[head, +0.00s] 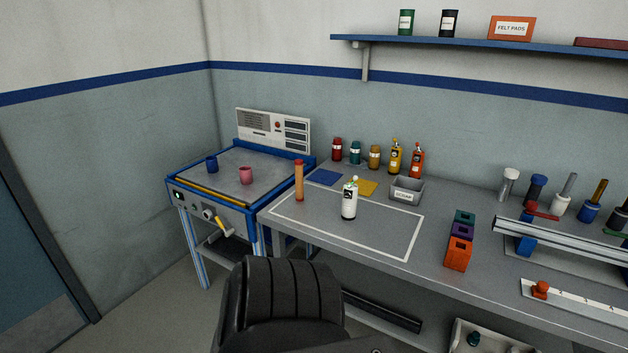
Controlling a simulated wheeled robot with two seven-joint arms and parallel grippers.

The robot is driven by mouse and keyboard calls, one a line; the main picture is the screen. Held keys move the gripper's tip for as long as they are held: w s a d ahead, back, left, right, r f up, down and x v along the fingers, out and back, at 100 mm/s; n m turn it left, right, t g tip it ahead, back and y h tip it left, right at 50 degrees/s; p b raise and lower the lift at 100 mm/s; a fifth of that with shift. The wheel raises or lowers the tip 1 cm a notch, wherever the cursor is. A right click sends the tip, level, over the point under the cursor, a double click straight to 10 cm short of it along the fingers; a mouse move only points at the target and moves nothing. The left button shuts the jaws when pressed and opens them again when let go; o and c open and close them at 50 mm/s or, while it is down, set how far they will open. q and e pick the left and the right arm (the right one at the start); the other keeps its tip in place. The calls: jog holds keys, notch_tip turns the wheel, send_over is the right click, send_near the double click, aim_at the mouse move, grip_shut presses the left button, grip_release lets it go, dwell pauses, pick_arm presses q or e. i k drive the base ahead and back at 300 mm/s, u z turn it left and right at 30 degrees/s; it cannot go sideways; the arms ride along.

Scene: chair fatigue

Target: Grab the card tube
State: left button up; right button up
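The card tube (299,184) looks like a slim orange-brown cylinder with a red top. It stands upright on the grey workbench (340,244), near the left end, by the white outlined area. A white bottle (350,198) with a dark label stands a little to its right, apart from it. Neither of my grippers shows in the head view, so their state is hidden.
A black chair (285,305) stands in front of the bench's left part. A blue-framed machine (180,176) adjoins the bench, with two cups on top. Several bottles and a grey bin (406,194) stand behind. The outlined area's right part is clear.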

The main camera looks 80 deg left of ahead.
aim_at(298, 163)
jog(key=u, duration=0.35)
jog(key=i, duration=0.7)
jog(key=u, duration=1.3)
jog(key=i, duration=0.5)
jog(key=u, duration=0.5)
